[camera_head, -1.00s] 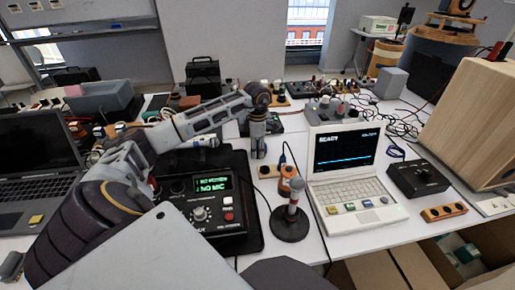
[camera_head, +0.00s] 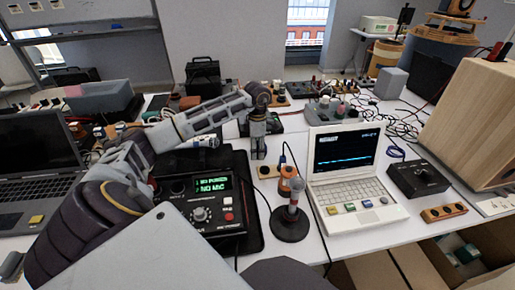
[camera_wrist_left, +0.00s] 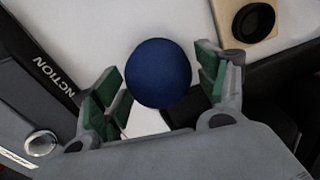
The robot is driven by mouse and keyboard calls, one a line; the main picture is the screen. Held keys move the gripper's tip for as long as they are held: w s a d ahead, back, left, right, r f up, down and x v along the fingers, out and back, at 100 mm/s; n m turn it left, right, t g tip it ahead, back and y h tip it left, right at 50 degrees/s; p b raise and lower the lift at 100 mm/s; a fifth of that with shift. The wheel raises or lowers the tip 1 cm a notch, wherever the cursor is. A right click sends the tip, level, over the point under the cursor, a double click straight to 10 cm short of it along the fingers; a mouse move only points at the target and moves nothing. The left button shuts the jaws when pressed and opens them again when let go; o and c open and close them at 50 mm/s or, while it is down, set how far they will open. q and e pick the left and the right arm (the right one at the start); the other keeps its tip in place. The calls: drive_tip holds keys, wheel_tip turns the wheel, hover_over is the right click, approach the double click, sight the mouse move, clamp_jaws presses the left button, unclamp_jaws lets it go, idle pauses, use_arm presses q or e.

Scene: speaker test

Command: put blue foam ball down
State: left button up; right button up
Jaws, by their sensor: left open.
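The blue foam ball (camera_wrist_left: 158,73) shows in the left wrist view between the open fingers of my left gripper (camera_wrist_left: 157,78). Its edges come close to the green finger pads; whether it touches one I cannot tell. What it rests on is hidden beneath it. In the head view my left gripper (camera_head: 258,148) points down over the white table (camera_head: 330,250), behind the black control box (camera_head: 205,190). The ball cannot be made out in that view. My right gripper does not show.
A microphone on a round black base (camera_head: 290,225) stands in front of the gripper, with a white laptop (camera_head: 345,160) to its right. A wooden speaker box (camera_head: 470,125) stands at the right.

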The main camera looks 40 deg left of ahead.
use_arm(q)
drive_tip(key=shift+r, duration=0.45)
wheel_tip(320, 180, up, 10)
drive_tip(key=shift+f+p, duration=0.1)
drive_tip(key=shift+p, duration=0.95)
drive_tip(key=shift+r, duration=0.6)
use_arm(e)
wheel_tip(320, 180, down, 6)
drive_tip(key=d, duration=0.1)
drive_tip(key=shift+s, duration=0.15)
